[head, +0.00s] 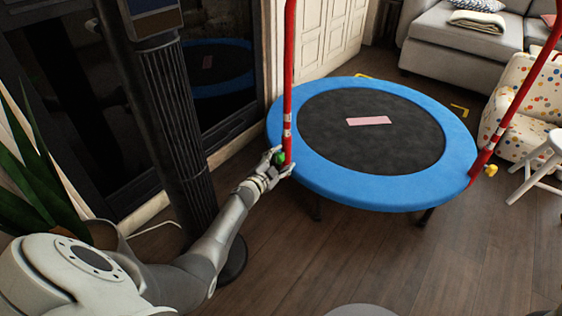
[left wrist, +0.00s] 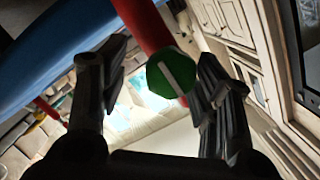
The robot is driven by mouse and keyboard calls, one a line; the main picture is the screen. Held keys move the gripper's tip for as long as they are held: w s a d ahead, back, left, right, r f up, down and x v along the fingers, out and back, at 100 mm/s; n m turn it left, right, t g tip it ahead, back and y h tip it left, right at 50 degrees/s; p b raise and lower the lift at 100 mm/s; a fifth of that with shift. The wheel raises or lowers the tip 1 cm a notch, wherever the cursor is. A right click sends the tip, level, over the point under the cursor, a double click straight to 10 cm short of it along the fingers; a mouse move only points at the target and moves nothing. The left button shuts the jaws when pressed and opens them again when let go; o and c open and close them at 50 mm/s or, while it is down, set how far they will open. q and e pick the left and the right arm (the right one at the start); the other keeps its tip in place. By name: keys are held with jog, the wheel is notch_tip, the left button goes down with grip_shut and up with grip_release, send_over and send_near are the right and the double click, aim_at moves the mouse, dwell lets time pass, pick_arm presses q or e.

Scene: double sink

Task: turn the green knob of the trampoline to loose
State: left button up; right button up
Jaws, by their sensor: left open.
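The trampoline (head: 458,160) has a blue rim, a black mat and red posts. The green knob (head: 281,157) is low on its left red post (head: 287,120). In the left wrist view the green knob (left wrist: 158,84) faces the camera, with a white bar running diagonally from upper left to lower right. My left gripper (head: 279,163) is at the knob in the head view. In the left wrist view its fingers (left wrist: 160,82) are open on either side of the knob, with visible gaps. Whether a finger touches it is unclear. My right gripper is not in view.
A white stool (head: 540,170) and sofa (head: 455,45) are at right. Wooden floor in front is clear.

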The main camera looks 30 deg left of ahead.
pick_arm(q)
jog(key=shift+s+r, duration=0.1)
jog(key=shift+s, duration=0.35)
jog(key=s+d+r, duration=0.1)
jog(key=s, duration=1)
jog(key=shift+d, duration=0.15)
jog(key=shift+r, duration=0.1)
